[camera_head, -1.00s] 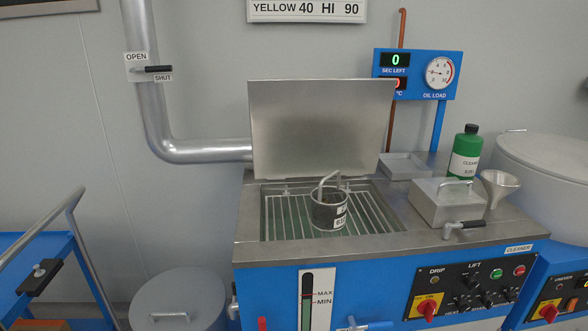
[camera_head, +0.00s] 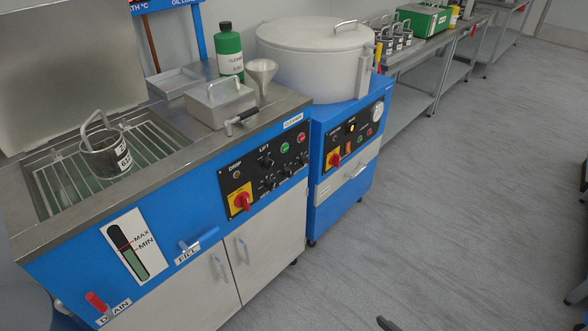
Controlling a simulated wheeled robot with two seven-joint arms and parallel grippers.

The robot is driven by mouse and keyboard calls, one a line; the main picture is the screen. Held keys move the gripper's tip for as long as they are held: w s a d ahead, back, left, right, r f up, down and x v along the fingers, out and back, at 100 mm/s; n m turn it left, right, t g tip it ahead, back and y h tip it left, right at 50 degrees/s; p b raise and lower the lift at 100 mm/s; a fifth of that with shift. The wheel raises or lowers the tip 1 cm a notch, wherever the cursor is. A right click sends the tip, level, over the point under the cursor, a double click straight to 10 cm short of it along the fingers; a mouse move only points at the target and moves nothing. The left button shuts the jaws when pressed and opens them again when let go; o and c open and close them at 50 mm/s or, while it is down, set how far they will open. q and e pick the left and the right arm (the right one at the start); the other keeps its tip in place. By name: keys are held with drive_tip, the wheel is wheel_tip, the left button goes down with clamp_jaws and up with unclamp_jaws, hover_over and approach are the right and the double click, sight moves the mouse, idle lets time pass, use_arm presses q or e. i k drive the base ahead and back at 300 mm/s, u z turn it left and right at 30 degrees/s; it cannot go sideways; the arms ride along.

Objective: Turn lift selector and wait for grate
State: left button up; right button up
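The lift selector (camera_head: 267,162) is a small black knob under the LIFT label on the dark control panel (camera_head: 255,170) of the blue cleaner. The exact direction it points is too small to read. The wire grate (camera_head: 65,185) lies in the open tank at the left, near the level of the tank opening. A dark metal basket (camera_head: 106,158) with a looped handle and a white label stands upright on the grate. Neither of my grippers is clearly in view.
A red rotary switch (camera_head: 241,201) on a yellow plate is below the lift selector. A round white-lidded machine (camera_head: 315,55) stands to the right. The floor (camera_head: 430,200) in front is clear.

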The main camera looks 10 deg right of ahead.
sight(267, 164)
drive_tip(key=k, duration=0.65)
drive_tip(key=z, duration=0.25)
drive_tip(key=i, duration=1.55)
drive_tip(key=u, duration=0.4)
